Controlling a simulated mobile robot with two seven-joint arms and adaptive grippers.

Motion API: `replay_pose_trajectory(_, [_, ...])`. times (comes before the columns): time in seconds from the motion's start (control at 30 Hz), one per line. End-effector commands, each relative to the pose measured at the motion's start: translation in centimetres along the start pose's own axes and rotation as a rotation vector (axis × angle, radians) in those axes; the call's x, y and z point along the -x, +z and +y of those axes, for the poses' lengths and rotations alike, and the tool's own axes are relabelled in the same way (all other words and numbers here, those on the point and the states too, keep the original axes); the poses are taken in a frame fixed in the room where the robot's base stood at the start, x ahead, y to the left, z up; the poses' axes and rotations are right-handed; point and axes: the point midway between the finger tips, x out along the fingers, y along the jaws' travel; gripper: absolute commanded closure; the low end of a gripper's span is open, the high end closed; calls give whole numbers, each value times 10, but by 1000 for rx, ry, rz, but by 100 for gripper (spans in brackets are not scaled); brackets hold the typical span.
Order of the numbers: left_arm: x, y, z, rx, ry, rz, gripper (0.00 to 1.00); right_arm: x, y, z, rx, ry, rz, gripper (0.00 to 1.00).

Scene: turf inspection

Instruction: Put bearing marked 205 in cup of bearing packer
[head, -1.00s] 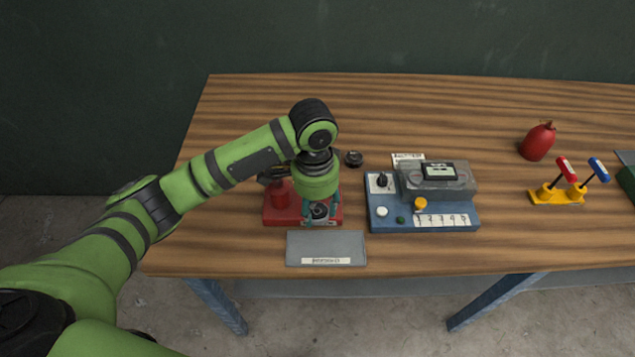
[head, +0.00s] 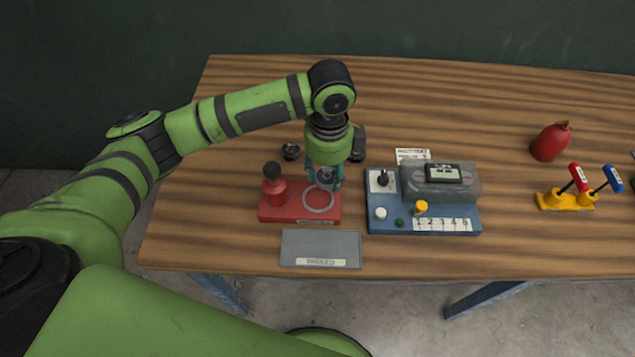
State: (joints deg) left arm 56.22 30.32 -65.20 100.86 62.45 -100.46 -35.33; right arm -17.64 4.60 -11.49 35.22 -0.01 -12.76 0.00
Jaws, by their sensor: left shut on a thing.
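The bearing packer has a red base (head: 270,213) with a red plunger and dark knob (head: 274,187) at its left. A pale ring-shaped cup (head: 319,210) lies on the base's right half. My left gripper (head: 324,184) points down at the back of the cup. It is shut on a small grey round bearing (head: 324,175), which seems to be just above the cup's far rim; the exact gap cannot be told. A dark bearing (head: 290,151) lies behind the base, and another dark round piece (head: 357,156) is right of the gripper. No bearing marking is readable. My right gripper is out of view.
A grey labelled tray (head: 300,246) lies in front of the packer. A blue test unit (head: 380,225) stands close on the right. Farther right are a red bottle (head: 551,142) and a yellow stand (head: 560,202) with red and blue handles. The table's back is clear.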

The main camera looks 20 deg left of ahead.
Motion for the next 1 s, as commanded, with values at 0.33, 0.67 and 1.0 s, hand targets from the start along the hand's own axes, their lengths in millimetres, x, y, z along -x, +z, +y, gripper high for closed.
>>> replay_pose_trajectory(0.33, [-26, 13, 20, 1, 1, 0, 98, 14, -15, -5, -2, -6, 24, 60])
replay_pose_trajectory(0.67, [-54, 13, 18, -1, -4, 1, 98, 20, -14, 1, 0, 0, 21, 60])
replay_pose_trajectory(1.0, [-57, 13, 19, -1, -3, 0, 29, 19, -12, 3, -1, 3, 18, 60])
